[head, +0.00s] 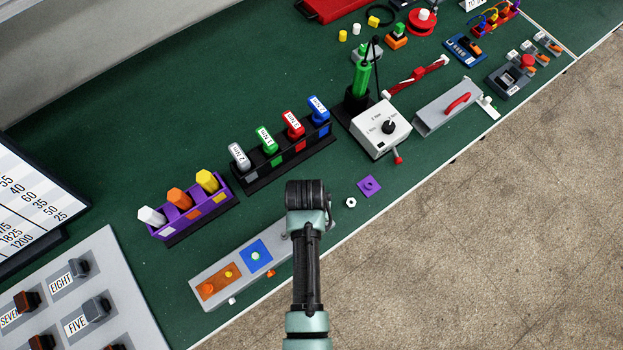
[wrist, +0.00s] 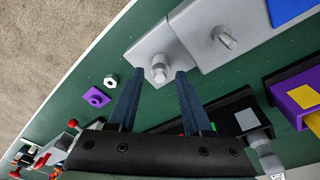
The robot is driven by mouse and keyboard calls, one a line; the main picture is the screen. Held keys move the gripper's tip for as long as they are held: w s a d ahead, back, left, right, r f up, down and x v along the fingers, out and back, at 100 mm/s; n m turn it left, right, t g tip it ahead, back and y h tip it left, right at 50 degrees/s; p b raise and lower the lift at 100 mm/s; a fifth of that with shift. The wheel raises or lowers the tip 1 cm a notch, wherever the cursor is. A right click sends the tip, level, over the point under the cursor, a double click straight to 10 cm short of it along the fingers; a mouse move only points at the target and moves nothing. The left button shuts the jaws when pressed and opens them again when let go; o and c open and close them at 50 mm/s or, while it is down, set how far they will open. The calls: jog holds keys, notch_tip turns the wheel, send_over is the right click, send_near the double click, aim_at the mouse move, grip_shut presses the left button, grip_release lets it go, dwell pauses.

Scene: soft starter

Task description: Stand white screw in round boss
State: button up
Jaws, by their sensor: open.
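A grey rounded boss (wrist: 145,57) at the end of the grey block shows in the wrist view. In the head view, my gripper and arm hide the boss and this piece.
The grey block (head: 213,272) carries an orange plate (head: 212,286) and a blue plate (head: 249,247). A grey peg (wrist: 225,39) stands nearby. A white nut (head: 350,202) and purple plate (head: 369,186) lie to the right. A purple rack (head: 190,225) and black rack (head: 275,172) stand behind.

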notch_tip(320, 180, up, 13)
jog(key=s+b, duration=0.1)
jog(key=shift+s+a, duration=0.25)
jog(key=shift+a, duration=0.05)
jog(key=w+r+t+b, duration=0.3)
jog(key=w+r+t, duration=0.4)
jog(key=w+r, duration=0.6)
jog(key=w+r+t+b, duration=0.1)
jog(key=w+r+t, duration=0.25)
jog(key=r, duration=0.55)
jog(key=w+r+t+b, duration=0.15)
jog(key=r+t, duration=0.25)
jog(key=r, duration=0.5)
jog(key=s+r+t, duration=0.4)
jog(key=r, duration=0.5)
jog(key=s+r+n+t+b, duration=0.1)
jog(key=s+r+t, duration=0.2)
jog(key=r, duration=0.6)
jog(key=s+r+t+b, duration=0.1)
jog(key=s+r+t, duration=0.3)
jog(key=r, duration=0.4)
jog(key=shift+s+d+r+t+y, duration=0.3)
jog(key=shift+s+d+r+t, duration=0.1)
jog(key=shift+s, duration=0.3)
jog(key=shift+f, duration=0.1)
